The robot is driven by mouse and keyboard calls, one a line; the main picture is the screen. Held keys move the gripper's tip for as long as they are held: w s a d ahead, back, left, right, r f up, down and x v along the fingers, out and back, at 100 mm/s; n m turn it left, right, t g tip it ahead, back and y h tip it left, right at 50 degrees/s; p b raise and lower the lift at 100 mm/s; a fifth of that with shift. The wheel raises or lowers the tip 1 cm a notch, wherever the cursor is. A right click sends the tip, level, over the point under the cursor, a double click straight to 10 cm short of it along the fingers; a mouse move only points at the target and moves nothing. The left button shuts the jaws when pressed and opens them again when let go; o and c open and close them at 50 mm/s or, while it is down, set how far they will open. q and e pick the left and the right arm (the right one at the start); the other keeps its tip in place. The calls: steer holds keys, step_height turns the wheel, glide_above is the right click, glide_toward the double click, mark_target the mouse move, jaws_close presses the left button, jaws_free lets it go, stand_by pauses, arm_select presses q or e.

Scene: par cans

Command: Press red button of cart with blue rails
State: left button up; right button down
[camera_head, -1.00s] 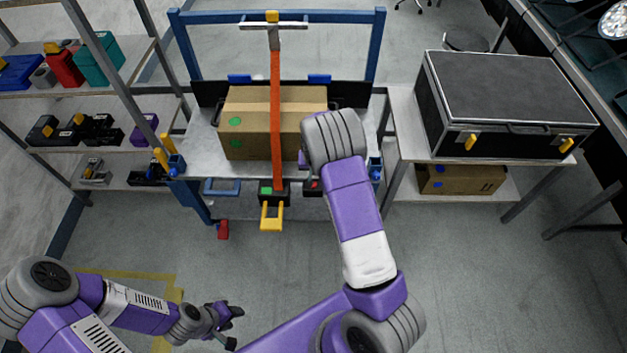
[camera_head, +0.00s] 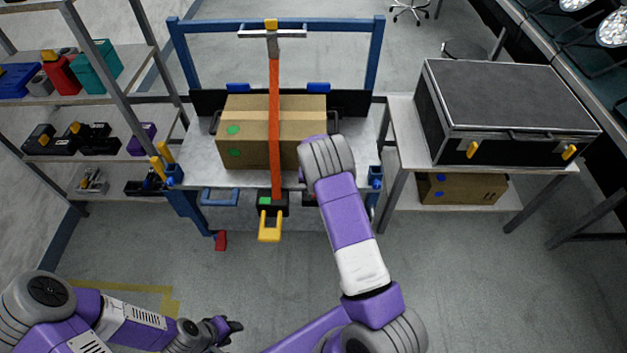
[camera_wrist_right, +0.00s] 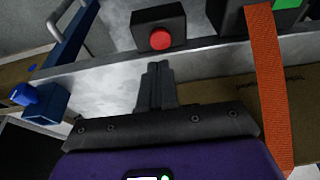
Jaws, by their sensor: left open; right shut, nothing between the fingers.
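The cart with blue rails (camera_head: 210,26) stands ahead, with a cardboard box (camera_head: 245,150) strapped on its deck. The red button (camera_wrist_right: 160,40) sits on a small black box (camera_wrist_right: 172,22) at the cart's edge. My right gripper (camera_wrist_right: 156,72) is shut and empty, with its fingertips just short of the button in the right wrist view; I cannot tell the exact gap. In the head view my right forearm hides the button and the right gripper. My left gripper (camera_head: 230,328) is open and empty, low over the floor, away from the cart.
An orange strap (camera_head: 275,130) runs down to a black box with a green patch (camera_head: 265,201) and a yellow handle (camera_head: 269,232). A shelf (camera_head: 100,90) stands left. A table with a black case (camera_head: 510,105) stands right.

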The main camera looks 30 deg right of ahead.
steer(key=shift+s+a+b+x, duration=0.1)
steer(key=shift+s+b+x, duration=0.1)
steer(key=shift+x, duration=0.55)
steer(key=shift+s+a+b+x, duration=0.1)
steer(key=shift+b+x, duration=0.05)
steer(key=shift+x, duration=0.6)
steer(key=shift+s+a+b+x, duration=0.1)
steer(key=shift+s+b+x, duration=0.1)
steer(key=shift+x, duration=0.55)
steer(key=shift+f, duration=0.15)
